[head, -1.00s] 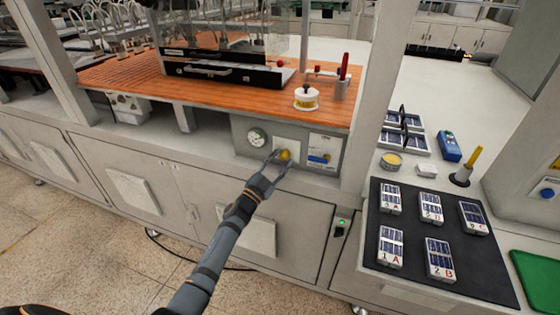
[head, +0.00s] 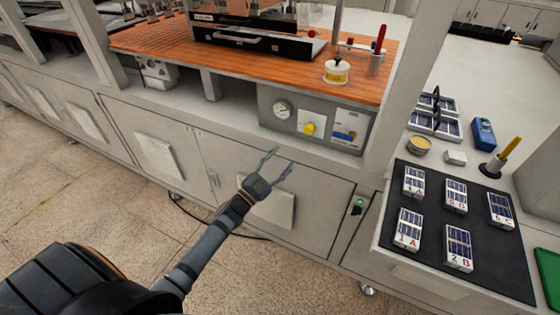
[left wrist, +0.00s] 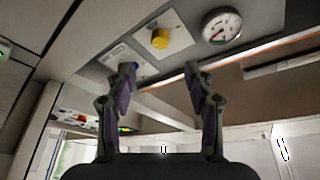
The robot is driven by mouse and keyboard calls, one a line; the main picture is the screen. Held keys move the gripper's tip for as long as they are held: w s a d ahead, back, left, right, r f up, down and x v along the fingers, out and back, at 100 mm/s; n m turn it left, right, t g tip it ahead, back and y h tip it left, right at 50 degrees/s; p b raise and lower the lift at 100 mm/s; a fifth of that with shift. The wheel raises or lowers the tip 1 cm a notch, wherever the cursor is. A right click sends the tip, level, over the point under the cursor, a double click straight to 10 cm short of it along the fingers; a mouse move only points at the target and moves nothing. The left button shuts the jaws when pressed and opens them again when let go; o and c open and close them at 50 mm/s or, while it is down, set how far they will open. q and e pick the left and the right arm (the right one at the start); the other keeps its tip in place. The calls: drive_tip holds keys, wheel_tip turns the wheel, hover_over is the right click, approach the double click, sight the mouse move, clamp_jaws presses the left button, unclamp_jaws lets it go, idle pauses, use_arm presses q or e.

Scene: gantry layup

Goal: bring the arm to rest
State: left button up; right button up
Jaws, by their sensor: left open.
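My left gripper (head: 277,163) is open and empty in the head view, in front of the grey cabinet doors, below and apart from the control panel. In the left wrist view its two fingers (left wrist: 160,80) are spread with nothing between them. The yellow knob (head: 309,129) is on the panel beside a round gauge (head: 282,110); the knob (left wrist: 160,39) and gauge (left wrist: 221,27) also show in the left wrist view. My right gripper is not in view.
An orange slatted bench top (head: 150,38) lies above the panel. At right, a black mat (head: 430,262) holds several labelled solar-cell pieces. A small switch box with a green light (head: 358,206) is on the cabinet front.

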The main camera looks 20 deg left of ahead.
use_arm(q)
drive_tip(key=shift+s, duration=0.25)
drive_tip(key=s+a+f+n+g+y, duration=0.2)
drive_tip(key=s+f+n+g, duration=0.15)
drive_tip(key=f, duration=0.85)
drive_tip(key=s+a+f+n+g+y, duration=0.25)
drive_tip(key=s+f, duration=0.25)
drive_tip(key=f, duration=0.7)
drive_tip(key=s+a+f+n+g+y, duration=0.25)
drive_tip(key=s+f, duration=0.25)
drive_tip(key=f, duration=0.7)
drive_tip(key=s+d+f+g, duration=0.1)
drive_tip(key=s+f+g, duration=0.2)
drive_tip(key=s, duration=0.8)
drive_tip(key=s+d+f+n+g, duration=0.1)
drive_tip(key=s+f+g, duration=0.3)
drive_tip(key=s+f, duration=0.4)
drive_tip(key=s+d+f+n+g, duration=0.1)
drive_tip(key=s+f+g, duration=0.2)
drive_tip(key=s, duration=1)
wheel_tip(320, 180, down, 4)
drive_tip(key=shift+s+r+g, duration=0.25)
drive_tip(key=shift+s+g, duration=0.1)
